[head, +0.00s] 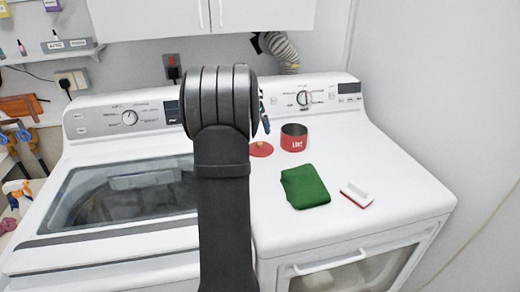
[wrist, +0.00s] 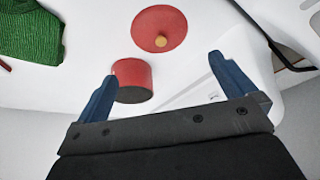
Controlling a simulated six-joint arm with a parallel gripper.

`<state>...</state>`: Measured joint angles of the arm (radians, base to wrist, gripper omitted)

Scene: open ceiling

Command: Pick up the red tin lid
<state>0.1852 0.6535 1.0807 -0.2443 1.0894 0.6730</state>
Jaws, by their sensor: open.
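The red tin lid (head: 261,149) is a flat disc with a small wooden knob, lying on top of the right-hand white machine. It also shows in the wrist view (wrist: 153,27), ahead of the fingers near the top. The red tin (head: 294,138), with pale lettering and an open dark top, stands just right of the lid; it shows in the wrist view (wrist: 131,76) beside the left finger. My gripper (wrist: 165,75) is open and empty, its two blue fingers apart. In the head view my arm hides most of it, with a blue finger (head: 265,122) showing above the lid.
A folded green cloth (head: 305,186) and a white brush with a red edge (head: 356,194) lie nearer the front on the same machine. The control panel (head: 320,96) rises behind. A washer with a glass lid (head: 120,190) stands at left. The right machine's front top is otherwise clear.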

